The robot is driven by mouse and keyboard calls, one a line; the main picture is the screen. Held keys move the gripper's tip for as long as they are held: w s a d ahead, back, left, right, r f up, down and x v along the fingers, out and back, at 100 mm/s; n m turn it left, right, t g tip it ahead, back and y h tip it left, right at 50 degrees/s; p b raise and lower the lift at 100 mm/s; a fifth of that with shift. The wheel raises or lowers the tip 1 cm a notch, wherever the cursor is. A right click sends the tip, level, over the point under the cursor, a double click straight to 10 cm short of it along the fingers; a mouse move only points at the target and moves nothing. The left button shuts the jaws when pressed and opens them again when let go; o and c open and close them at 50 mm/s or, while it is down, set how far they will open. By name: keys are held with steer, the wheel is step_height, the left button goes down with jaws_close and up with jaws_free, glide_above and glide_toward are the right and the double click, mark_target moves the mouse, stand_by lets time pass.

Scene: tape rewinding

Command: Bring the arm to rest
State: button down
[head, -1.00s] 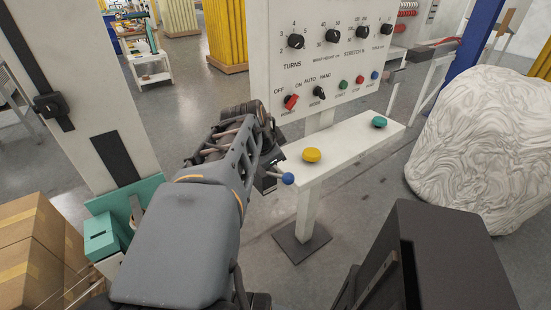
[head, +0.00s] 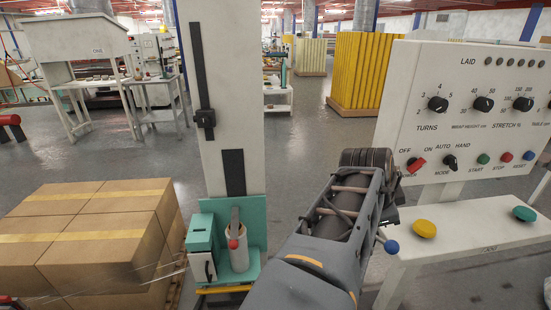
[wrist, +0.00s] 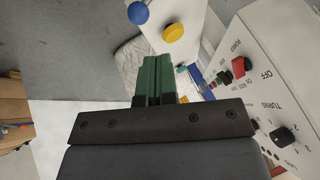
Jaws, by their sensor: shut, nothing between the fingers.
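My gripper (wrist: 157,78) shows in the wrist view with its green fingers pressed together and nothing between them. In the head view my arm reaches up and forward, and the gripper itself is hidden behind my arm's wrist. The white control panel (head: 468,115) stands just right of the arm, with the red power switch (head: 416,164) and the mode knob (head: 449,162) on its face. Below it, a white shelf (head: 465,247) carries a yellow button (head: 424,228) and a teal button (head: 524,214). A blue ball knob (head: 391,247) sits at the shelf's left end.
A white column (head: 226,90) with a teal carriage (head: 202,234) and a film roll (head: 238,250) stands left of my arm. Taped cardboard boxes (head: 95,235) are stacked at the left. A yellow slatted stack (head: 362,70) stands behind. Grey floor (head: 300,130) between is open.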

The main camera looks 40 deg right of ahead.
steer(key=w+a+n+t+y+p, duration=0.1)
steer(key=w+a+n+t+p, duration=0.15)
steer(key=w+a+n, duration=0.45)
steer(key=w+a+n+t+p, duration=0.1)
steer(key=w+a+n+p, duration=0.25)
steer(key=w+n, duration=0.65)
steer(key=w+a+f+n+y+p, duration=0.1)
steer(key=a+n, duration=0.4)
steer(key=a, duration=0.5)
steer(key=w+a+f+n+y+p, duration=0.2)
steer(key=a+n+y, duration=0.3)
steer(key=a, duration=0.5)
steer(key=shift+n+t+p, duration=0.3)
steer(key=shift+t+p, duration=0.05)
steer(key=shift+t, duration=0.1)
steer(key=shift+d+f, duration=0.1)
steer(key=shift+d, duration=0.05)
